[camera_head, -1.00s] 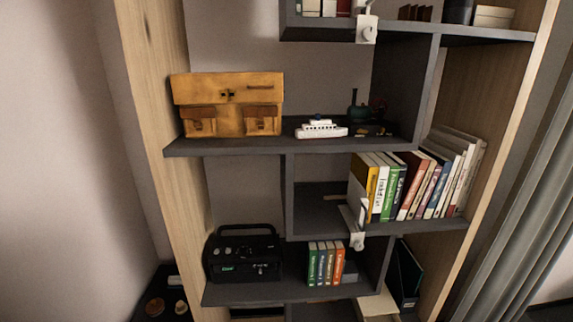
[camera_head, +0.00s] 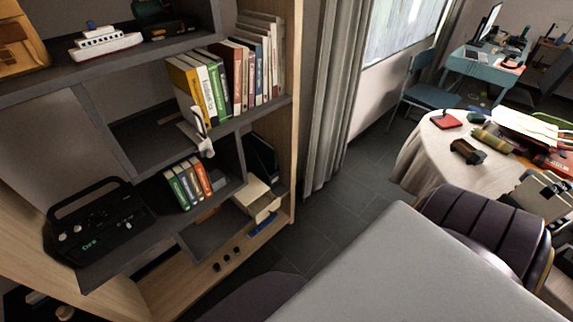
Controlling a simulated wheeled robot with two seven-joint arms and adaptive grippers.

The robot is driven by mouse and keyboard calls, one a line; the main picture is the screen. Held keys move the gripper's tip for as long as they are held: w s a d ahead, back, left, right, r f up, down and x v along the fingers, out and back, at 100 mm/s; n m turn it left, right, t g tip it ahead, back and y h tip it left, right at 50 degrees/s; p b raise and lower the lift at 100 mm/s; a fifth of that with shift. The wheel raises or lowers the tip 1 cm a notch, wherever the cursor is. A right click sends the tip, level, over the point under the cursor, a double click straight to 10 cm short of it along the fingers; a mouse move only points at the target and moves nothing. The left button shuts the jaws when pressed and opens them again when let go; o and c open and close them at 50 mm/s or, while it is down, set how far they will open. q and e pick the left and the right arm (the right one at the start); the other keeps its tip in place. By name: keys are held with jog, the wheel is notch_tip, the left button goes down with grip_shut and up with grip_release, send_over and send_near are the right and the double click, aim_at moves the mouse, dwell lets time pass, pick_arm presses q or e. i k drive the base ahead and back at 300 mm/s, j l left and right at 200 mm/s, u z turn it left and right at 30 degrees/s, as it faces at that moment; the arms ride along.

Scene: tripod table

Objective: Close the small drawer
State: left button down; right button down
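A small cream drawer (camera_head: 262,209) sits low in the right part of the dark shelf unit (camera_head: 230,188). It appears pulled out, with its front sticking out toward the room and its open top showing. A blue item (camera_head: 263,223) lies just below it. Neither of my grippers is in view, so nothing is seen touching the drawer.
A large grey surface (camera_head: 400,270) fills the lower right foreground. A dark purple chair (camera_head: 480,225) stands right of it. A cloth-covered table (camera_head: 415,150) with several items is behind. Dark tiled floor (camera_head: 350,180) is free between shelf and table.

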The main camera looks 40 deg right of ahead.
aim_at(260, 203)
jog(key=z, duration=1.05)
